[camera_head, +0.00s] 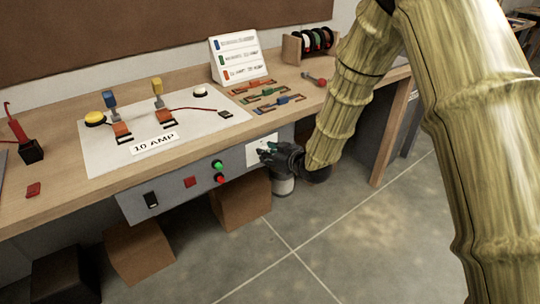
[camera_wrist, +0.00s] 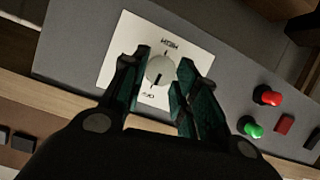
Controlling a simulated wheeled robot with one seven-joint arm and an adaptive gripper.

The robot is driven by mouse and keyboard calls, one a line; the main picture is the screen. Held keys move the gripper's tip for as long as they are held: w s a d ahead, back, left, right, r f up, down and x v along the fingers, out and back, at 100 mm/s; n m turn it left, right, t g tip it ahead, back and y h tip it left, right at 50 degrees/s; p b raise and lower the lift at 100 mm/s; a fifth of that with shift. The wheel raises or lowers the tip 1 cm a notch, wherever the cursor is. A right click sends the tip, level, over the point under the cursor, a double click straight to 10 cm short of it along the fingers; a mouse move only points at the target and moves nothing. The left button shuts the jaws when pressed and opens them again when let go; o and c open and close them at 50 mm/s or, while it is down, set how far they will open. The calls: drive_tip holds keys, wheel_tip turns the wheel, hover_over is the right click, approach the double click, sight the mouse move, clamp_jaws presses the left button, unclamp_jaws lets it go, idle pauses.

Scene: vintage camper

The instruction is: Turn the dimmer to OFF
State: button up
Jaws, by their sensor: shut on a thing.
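The dimmer is a round pale knob (camera_wrist: 160,70) on a white plate (camera_wrist: 113,62) on a grey panel. In the wrist view HIGH is printed at the plate's upper side and OFF at its lower side. A dark mark on the knob points down, towards OFF. My gripper (camera_wrist: 160,82) has its dark green fingers on either side of the knob, shut on it. In the head view my gripper (camera_head: 268,151) is at the white plate (camera_head: 254,153) on the bench's front panel, and it hides the knob.
Green (camera_head: 217,164) and red (camera_head: 219,178) buttons, a red square (camera_head: 190,182) and a black switch (camera_head: 151,199) share the panel (camera_head: 175,192). The bench top (camera_head: 185,78) holds a wiring board (camera_head: 185,115) marked 10 AMP. Boxes (camera_head: 139,250) stand below. The floor in front is clear.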

drive_tip(key=shift+n, duration=0.3)
idle(0.4)
drive_tip(key=o, duration=1)
drive_tip(key=shift+f, duration=0.1)
drive_tip(key=v, duration=1.2)
drive_tip(key=shift+s+a, duration=0.1)
